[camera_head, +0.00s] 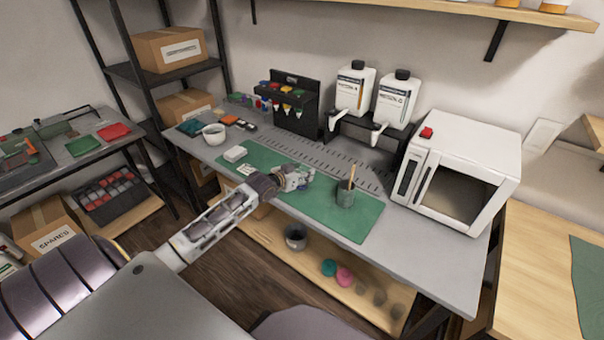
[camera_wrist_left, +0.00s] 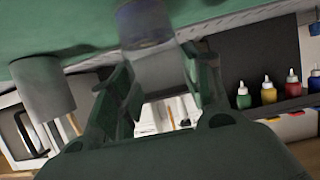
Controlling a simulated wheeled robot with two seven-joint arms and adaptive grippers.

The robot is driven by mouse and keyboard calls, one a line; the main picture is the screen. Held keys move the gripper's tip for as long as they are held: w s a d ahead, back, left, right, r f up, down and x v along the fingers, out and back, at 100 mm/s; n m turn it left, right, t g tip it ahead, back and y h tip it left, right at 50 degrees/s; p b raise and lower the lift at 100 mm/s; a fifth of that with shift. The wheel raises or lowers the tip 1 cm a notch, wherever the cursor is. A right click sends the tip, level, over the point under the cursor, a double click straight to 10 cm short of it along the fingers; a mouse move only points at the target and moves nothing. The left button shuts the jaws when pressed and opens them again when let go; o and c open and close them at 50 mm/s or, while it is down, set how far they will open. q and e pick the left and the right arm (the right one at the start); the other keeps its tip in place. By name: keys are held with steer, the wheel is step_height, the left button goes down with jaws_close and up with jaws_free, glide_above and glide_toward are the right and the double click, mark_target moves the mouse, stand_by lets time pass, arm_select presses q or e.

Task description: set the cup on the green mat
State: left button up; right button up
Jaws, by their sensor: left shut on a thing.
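My left gripper (camera_head: 302,180) is low over the middle of the green mat (camera_head: 362,222). In the left wrist view its fingers (camera_wrist_left: 155,85) are shut on a small greyish thing (camera_wrist_left: 155,68) with a dark bluish end (camera_wrist_left: 146,24) toward the mat. I cannot tell for sure that it is the cup, or whether it touches the mat; in the head view the hand mostly hides it. A grey-green pot (camera_head: 345,195) with brushes stands upright on the mat, right of the gripper. A white cup-like bowl (camera_head: 214,135) stands on the bench, left of the mat. My right gripper is not in view.
A small white block (camera_head: 235,154) lies on the mat's left part. A white oven (camera_head: 459,178) stands at the right, with two white bottles (camera_head: 353,88) on a stand behind. The mat's right front part is clear. A dark cup (camera_head: 295,237) sits on the lower shelf.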

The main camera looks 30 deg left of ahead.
arm_select(q)
steer(key=o, duration=1.1)
steer(key=shift+f, duration=0.1)
steer(key=shift+o, duration=0.2)
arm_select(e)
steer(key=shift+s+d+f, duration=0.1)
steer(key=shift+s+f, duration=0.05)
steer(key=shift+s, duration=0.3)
arm_select(q)
steer(key=shift+s, duration=0.1)
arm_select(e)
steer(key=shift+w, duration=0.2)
arm_select(q)
steer(key=shift+s+r, duration=0.25)
steer(key=shift+s, duration=0.05)
steer(key=shift+p+v, duration=0.35)
steer(key=shift+v, duration=1.5)
steer(key=v, duration=0.7)
steer(key=shift+s+p, duration=0.2)
steer(key=shift+p, duration=0.25)
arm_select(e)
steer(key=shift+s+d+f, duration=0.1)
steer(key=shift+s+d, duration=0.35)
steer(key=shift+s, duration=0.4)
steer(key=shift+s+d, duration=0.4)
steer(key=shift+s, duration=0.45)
